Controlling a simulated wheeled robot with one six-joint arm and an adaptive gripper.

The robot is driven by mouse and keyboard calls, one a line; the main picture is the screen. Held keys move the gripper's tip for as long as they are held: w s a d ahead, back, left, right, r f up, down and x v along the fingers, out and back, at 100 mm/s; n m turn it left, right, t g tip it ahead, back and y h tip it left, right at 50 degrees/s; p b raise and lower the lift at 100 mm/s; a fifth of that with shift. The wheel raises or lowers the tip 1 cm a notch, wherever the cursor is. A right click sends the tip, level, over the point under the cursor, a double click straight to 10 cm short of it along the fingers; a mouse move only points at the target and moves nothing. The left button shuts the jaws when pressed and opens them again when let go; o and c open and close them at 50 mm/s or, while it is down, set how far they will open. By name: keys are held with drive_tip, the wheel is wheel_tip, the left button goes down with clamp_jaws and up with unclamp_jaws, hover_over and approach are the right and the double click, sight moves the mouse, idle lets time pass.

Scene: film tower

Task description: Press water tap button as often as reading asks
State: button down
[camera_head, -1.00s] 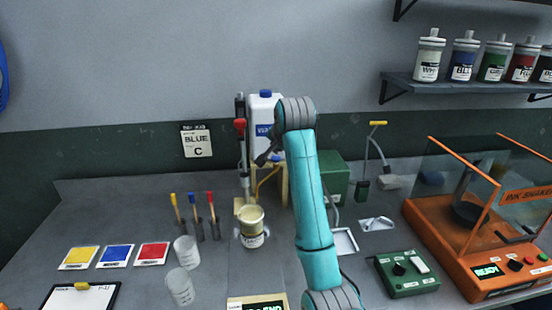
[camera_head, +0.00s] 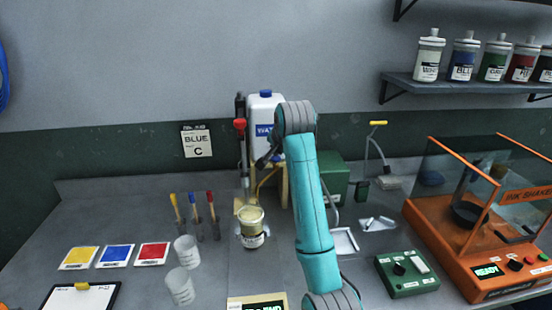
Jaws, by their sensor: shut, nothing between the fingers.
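A white water container (camera_head: 264,110) with a blue cap and blue label stands on a wooden stand at the back wall. My arm covers its right side. A dark upright post with a red knob (camera_head: 239,124) stands just left of it; I cannot tell whether this is the tap button. My gripper (camera_head: 264,161) is small and dark in front of the container, beside the post, shut and partly hidden by my wrist. A cream-topped can (camera_head: 251,227) stands below the post. The reading at the front edge is a display (camera_head: 258,303), partly cut off.
A green control box (camera_head: 406,273) and an orange ink shaker (camera_head: 482,250) reading READY are on the right. Colour cards (camera_head: 115,256) lie at left.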

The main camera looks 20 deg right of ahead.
sight(277, 159)
drive_tip(key=shift+f, duration=0.6)
idle(0.9)
drive_tip(key=shift+r, duration=1.05)
drive_tip(key=shift+r, duration=2.5)
